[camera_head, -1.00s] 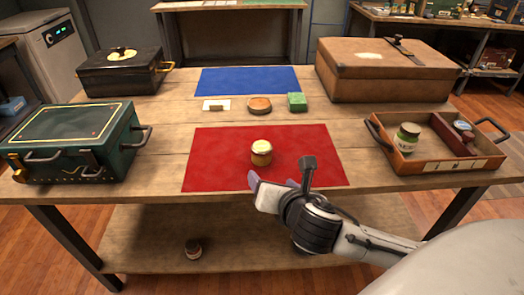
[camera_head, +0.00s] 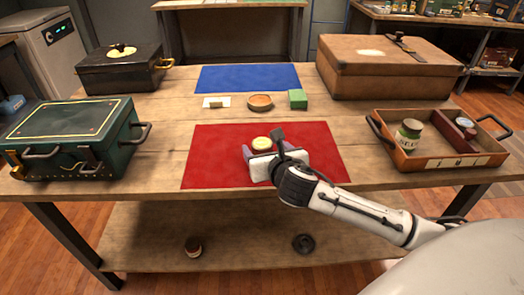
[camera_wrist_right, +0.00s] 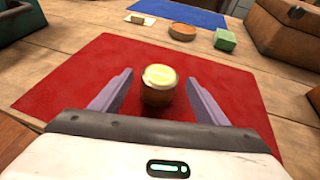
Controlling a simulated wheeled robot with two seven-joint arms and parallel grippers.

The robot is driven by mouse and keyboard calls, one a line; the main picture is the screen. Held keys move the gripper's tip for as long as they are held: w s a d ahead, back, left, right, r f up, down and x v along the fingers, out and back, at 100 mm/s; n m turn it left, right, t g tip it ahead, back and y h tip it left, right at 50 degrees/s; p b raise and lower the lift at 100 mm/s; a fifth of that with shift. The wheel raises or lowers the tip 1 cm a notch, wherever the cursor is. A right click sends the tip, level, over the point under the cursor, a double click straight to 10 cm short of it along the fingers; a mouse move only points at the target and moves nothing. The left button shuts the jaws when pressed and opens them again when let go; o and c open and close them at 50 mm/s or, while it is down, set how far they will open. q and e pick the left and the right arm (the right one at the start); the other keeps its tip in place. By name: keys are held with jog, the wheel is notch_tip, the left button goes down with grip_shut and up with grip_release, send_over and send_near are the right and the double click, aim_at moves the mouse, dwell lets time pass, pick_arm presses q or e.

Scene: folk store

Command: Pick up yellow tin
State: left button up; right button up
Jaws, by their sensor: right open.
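The yellow tin (camera_head: 262,143) stands upright on the red mat (camera_head: 213,165). It is a small round tin with a pale yellow top, and my gripper hides its lower part in the head view. In the right wrist view the tin (camera_wrist_right: 160,88) sits between the two purple fingers, a little toward their tips, with gaps on both sides. My right gripper (camera_head: 270,152) is open around the tin and not closed on it; it also shows in the right wrist view (camera_wrist_right: 158,90). My left gripper is not in view.
A wooden tray (camera_head: 400,160) with a green-labelled jar (camera_head: 408,135) stands at right. A green box (camera_head: 75,140) stands at left, a brown case (camera_head: 375,72) at back right. A blue mat (camera_head: 248,78) and small items, including a green block (camera_head: 298,98), lie behind.

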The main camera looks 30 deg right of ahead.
jog(key=shift+w+d+f, duration=0.1)
jog(key=shift+w+f, duration=0.1)
jog(key=shift+w, duration=0.25)
jog(key=c, duration=1.2)
jog(key=shift+r, duration=0.1)
